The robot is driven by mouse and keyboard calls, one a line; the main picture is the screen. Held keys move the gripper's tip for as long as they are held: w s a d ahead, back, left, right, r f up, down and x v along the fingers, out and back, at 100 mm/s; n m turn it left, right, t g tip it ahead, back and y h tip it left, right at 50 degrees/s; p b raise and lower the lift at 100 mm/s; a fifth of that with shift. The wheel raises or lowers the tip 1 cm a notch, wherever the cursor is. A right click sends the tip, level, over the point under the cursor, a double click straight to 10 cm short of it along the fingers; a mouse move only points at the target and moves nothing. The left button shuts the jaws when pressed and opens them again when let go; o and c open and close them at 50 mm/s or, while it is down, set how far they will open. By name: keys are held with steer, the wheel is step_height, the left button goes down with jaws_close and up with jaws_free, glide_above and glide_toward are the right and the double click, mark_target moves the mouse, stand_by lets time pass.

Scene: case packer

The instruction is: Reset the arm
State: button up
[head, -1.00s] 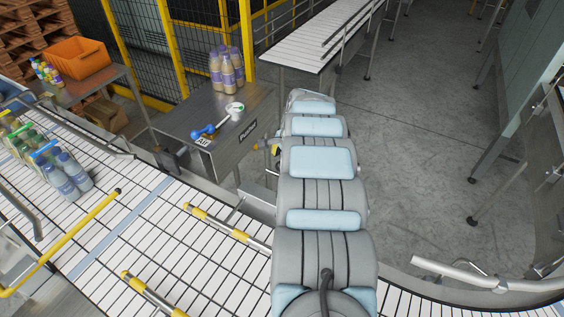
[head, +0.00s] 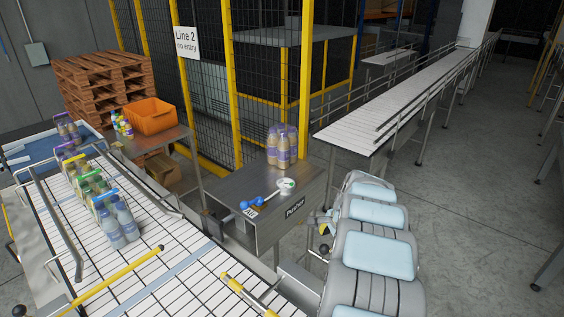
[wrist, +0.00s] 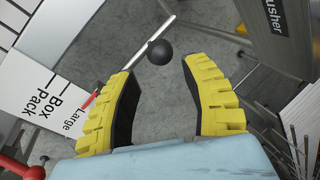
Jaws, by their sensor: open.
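My gripper (wrist: 166,108) shows in the wrist view with two yellow ribbed fingers with dark inner pads. The fingers are apart and nothing is between them. A black ball knob (wrist: 159,52) on a metal rod lies beyond the fingertips, apart from them as far as I can tell. Grey floor shows behind the gap.
A metal table marked Pusher (head: 230,184) holds bottles (head: 282,146) and a blue-handled tool (head: 252,203). Bottles (head: 118,218) stand on the white conveyor (head: 180,290) at left. Open floor (head: 470,180) lies right.

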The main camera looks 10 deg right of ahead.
mark_target(326, 247)
steer(key=shift+x, duration=2.15)
steer(key=shift+w+f, duration=0.3)
steer(key=shift+f, duration=0.2)
steer(key=shift+w+a+f, duration=0.1)
steer(key=shift+w+f, duration=0.05)
steer(key=shift+f, duration=0.25)
steer(key=shift+r, duration=0.1)
steer(key=shift+a+v, duration=0.1)
steer(key=shift+v, duration=1.55)
steer(key=shift+a+v, duration=0.15)
steer(key=shift+v, duration=1.5)
steer(key=shift+d+f, duration=0.25)
steer(key=shift+f, duration=0.65)
steer(key=shift+x, duration=1.7)
steer(key=shift+w+a+f, duration=0.15)
steer(key=shift+w+f, duration=0.35)
steer(key=shift+f, duration=0.3)
